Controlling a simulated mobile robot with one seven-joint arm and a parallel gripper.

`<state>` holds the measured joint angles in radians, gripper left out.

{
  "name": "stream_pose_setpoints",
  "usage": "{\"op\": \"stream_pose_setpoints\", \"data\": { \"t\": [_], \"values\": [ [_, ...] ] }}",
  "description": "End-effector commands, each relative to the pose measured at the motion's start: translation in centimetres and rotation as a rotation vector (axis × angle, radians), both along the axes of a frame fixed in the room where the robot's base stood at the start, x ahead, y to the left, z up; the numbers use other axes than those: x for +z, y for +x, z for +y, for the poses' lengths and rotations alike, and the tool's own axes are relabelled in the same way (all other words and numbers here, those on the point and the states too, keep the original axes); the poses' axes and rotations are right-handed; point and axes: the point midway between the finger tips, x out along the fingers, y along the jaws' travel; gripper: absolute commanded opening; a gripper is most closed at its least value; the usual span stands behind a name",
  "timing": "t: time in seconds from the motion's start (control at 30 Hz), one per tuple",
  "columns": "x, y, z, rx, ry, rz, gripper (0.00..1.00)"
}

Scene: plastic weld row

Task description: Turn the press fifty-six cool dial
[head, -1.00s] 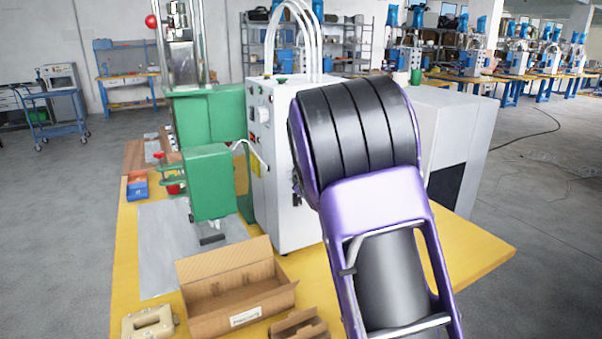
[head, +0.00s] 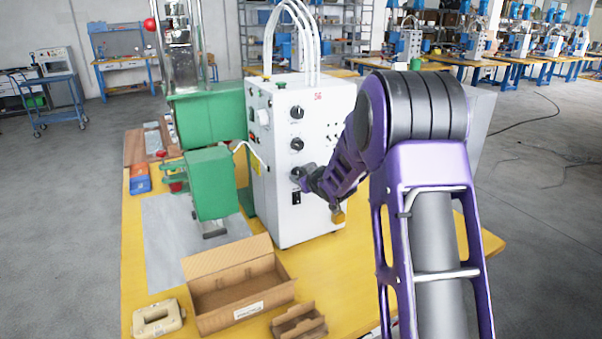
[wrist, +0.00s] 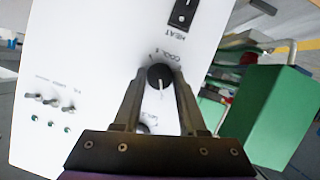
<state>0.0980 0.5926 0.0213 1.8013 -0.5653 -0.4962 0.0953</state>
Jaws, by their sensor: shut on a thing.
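The press control box (head: 270,205) is a white cabinet marked with a red 56, with a column of black dials on its front. The cool dial (wrist: 160,77), black with a white pointer line, carries the label "COOL S" in the wrist view. It is the lowest dial (head: 297,172) in the head view, just above the heat switch (wrist: 184,13). My gripper (wrist: 160,70) is shut on the cool dial, one finger on each side of it. In the head view my gripper (head: 302,179) reaches the box front from the right and partly covers the dial.
Another dial (head: 297,144) sits close above the cool dial. Small toggle switches (wrist: 48,102) are on the same panel. The green press head (head: 209,183) stands left of the box. An open cardboard box (head: 243,310) and a smaller carton (head: 300,322) lie on the yellow table in front.

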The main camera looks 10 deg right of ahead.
Motion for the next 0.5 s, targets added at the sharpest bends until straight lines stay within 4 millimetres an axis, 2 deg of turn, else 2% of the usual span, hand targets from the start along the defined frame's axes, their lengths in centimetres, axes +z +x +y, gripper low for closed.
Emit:
{"op": "stream_pose_setpoints", "data": {
  "t": [0.27,0.3,0.43,0.47,0.5],
  "values": [
    [-0.06,0.0,-0.03,0.0,0.0,0.0,0.0],
    [-0.05,-0.01,-0.03,0.0,0.0,0.0,0.43],
    [-0.06,-0.01,-0.03,0.0,0.0,0.0,0.66],
    [-0.07,-0.01,-0.02,0.0,0.0,0.0,0.7],
    [-0.06,-0.01,-0.02,0.0,0.0,0.0,0.7]
  ]
}}
